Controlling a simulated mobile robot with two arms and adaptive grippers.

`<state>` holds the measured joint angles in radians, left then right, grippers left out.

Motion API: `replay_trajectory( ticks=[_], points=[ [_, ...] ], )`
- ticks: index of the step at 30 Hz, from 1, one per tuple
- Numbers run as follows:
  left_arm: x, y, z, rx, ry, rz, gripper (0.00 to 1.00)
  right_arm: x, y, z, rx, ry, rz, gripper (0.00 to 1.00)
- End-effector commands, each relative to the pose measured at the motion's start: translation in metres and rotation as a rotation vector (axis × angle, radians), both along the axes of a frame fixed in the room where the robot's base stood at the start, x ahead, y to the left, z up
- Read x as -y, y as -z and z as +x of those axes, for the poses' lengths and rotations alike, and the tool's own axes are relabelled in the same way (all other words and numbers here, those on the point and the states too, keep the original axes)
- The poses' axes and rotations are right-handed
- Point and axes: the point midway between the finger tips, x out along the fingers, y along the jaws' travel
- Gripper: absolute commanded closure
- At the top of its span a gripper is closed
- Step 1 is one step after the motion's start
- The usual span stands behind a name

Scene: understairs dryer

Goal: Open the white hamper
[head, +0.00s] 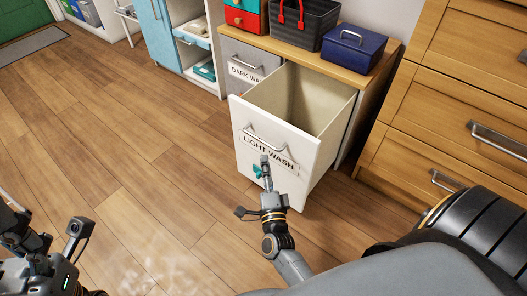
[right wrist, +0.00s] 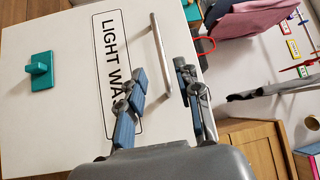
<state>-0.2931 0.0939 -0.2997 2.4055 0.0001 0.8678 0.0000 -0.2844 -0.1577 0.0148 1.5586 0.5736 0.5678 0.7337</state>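The white hamper (head: 305,168) is a deep drawer front labelled "LIGHT WASH", pulled well out of its wooden cabinet. Its beige interior (head: 318,95) shows and looks empty as far as I can see. A metal bar handle (head: 265,138) crosses the front above the label; it also shows in the right wrist view (right wrist: 160,50). My right gripper (head: 264,163) is in front of the hamper, just below the handle. In the right wrist view its fingers (right wrist: 160,75) are apart with nothing held. My left gripper (head: 25,225) is at the lower left, away from the hamper; its finger opening is unclear.
A teal hook (right wrist: 40,70) is on the hamper front. A grey "DARK WASH" hamper (head: 245,65) is shut beside it. A dark basket (head: 302,22) and a blue box (head: 352,47) stand on the cabinet top. Wooden drawers (head: 465,90) stand close at right. Floor at left is clear.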

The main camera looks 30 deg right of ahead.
Motion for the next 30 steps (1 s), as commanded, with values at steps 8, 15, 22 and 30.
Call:
replay_trajectory(
  ticks=[8,15,22,30],
  points=[
    [0.000,0.000,0.000,-0.001,0.000,0.001,0.25,-0.011,0.003,-0.026,0.001,0.000,0.000,0.66],
    [0.000,0.000,0.000,-0.001,0.000,0.001,0.25,-0.011,0.003,-0.026,0.001,0.000,0.001,0.66],
    [0.000,0.000,0.000,-0.001,0.001,0.001,0.25,-0.011,0.004,-0.026,0.001,0.000,0.001,0.66],
    [0.000,0.000,0.000,-0.004,0.001,0.000,0.25,-0.014,-0.048,-0.020,0.084,-0.007,-0.133,0.66]
  ],
)
